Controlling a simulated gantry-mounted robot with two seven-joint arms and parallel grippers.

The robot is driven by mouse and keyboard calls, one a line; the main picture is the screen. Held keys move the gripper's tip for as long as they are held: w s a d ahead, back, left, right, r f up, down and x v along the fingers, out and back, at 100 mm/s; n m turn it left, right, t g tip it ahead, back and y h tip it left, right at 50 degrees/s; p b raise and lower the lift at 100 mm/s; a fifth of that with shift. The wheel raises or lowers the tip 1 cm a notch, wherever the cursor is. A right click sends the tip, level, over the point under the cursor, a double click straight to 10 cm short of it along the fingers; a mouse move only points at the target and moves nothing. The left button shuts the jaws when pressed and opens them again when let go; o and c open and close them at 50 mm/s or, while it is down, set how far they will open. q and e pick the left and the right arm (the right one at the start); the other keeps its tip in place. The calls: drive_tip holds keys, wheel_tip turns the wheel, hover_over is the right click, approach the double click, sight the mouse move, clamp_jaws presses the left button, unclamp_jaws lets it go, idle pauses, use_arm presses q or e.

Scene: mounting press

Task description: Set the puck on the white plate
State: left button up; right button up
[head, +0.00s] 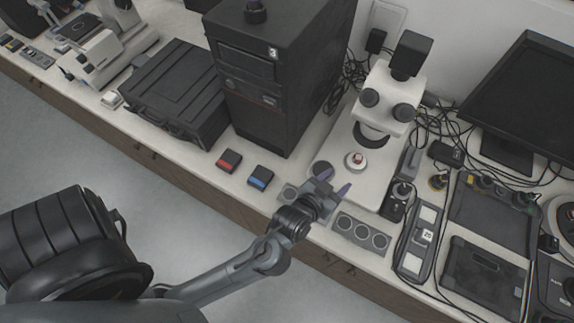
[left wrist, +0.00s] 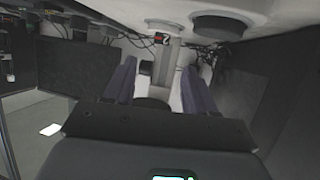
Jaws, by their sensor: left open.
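A small red-and-white round piece, which looks like the puck (head: 357,158), sits on a pale round plate (head: 347,164) on the white microscope base. I cannot make out its details. My left gripper (head: 335,182) is open, with its two purple fingers apart at the front edge of that base, short of the plate. A dark disc (head: 322,168) lies close to the left finger. In the left wrist view the open fingers (left wrist: 160,80) hold nothing that I can see, and a small red, black and white piece (left wrist: 162,38) shows beyond them. My right gripper is not in view.
The white microscope (head: 385,110) rises behind the plate, with its head overhanging. A grey holder with round wells (head: 361,236) lies at the front edge. Cables and devices crowd the right.

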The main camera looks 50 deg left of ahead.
use_arm(q)
drive_tip(key=s+f+g, duration=0.1)
drive_tip(key=s, duration=0.2)
drive_tip(key=s+a+f+m+g+h, duration=0.1)
drive_tip(key=s+g, duration=0.1)
drive_tip(key=s, duration=0.1)
drive_tip(key=s+a+f+m+g+h, duration=0.1)
drive_tip(key=s+f+g, duration=0.1)
drive_tip(key=s, duration=0.1)
drive_tip(key=shift+a, duration=0.15)
drive_tip(key=s+a+m+g, duration=0.1)
drive_tip(key=s+a+g, duration=0.3)
drive_tip(key=s, duration=0.5)
drive_tip(key=shift+s+f+g+y, duration=0.2)
drive_tip(key=shift+f+g+y, duration=0.1)
drive_tip(key=shift+g, duration=0.1)
drive_tip(key=shift+d, duration=0.1)
wheel_tip(320, 180, up, 29)
drive_tip(key=p, duration=2.8)
drive_tip(key=shift+p, duration=0.4)
drive_tip(key=shift+f, duration=0.15)
